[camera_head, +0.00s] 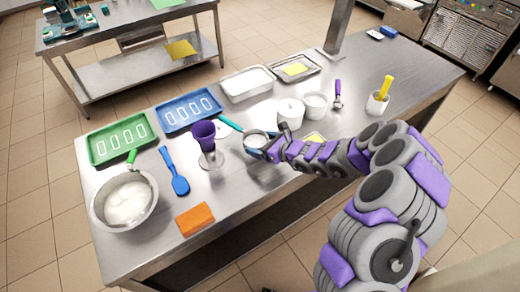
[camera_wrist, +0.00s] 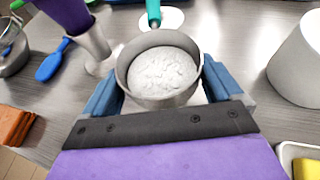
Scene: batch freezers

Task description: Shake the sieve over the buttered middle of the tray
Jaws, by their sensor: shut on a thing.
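My gripper (camera_wrist: 160,92) is shut around a round grey metal vessel (camera_wrist: 125,70), which I take to be the sieve. It is filled with lumpy white powder and stands about level between the blue fingers. Its underside and any mesh are hidden. In the head view the sieve (camera_head: 256,141) is at my gripper (camera_head: 263,148), over the front middle of the steel table. A shallow metal tray (camera_head: 313,62) with a yellow patch in its middle lies at the back right of the table, well apart from my gripper.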

